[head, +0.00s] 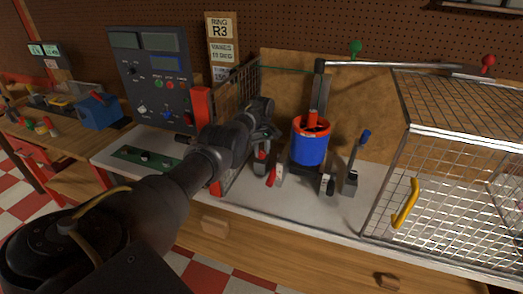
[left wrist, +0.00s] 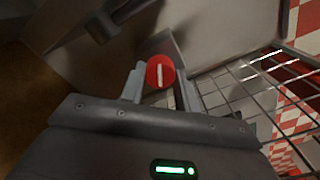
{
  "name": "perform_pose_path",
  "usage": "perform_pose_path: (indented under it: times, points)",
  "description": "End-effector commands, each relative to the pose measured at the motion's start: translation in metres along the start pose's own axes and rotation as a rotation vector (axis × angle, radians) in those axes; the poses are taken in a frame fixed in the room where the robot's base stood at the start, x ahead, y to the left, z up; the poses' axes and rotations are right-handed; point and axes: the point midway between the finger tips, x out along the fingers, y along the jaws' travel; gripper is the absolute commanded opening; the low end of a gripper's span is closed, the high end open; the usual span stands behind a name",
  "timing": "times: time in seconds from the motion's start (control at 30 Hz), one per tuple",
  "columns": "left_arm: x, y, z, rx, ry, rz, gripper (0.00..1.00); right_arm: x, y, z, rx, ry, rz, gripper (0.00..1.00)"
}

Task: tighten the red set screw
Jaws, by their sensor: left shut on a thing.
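In the left wrist view a round red head with a white line across it, which looks like the red set screw (left wrist: 160,72), sits between the two fingers of my left gripper (left wrist: 160,88). The gripper is shut on it. In the head view my left gripper (head: 265,140) is at the bench, left of the blue and red ducted rotor (head: 309,147), beside the wire mesh panel. My gripper and arm hide the screw in the head view. My right gripper is not in view.
A mesh cage (head: 450,160) with a yellow handle (head: 405,203) stands at the right. A grey lever with a blue grip (head: 362,145) is right of the rotor. A control panel (head: 150,75) stands at the back left.

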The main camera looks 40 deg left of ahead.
Motion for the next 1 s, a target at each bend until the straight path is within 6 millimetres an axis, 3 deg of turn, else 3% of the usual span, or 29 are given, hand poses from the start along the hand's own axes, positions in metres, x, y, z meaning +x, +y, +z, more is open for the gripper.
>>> perform_pose_path:
  times: [1.0]
  points:
    - [0.0015, -0.001, 0.0002, 0.92, -0.003, -0.002, 0.09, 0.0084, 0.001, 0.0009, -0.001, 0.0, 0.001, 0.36]
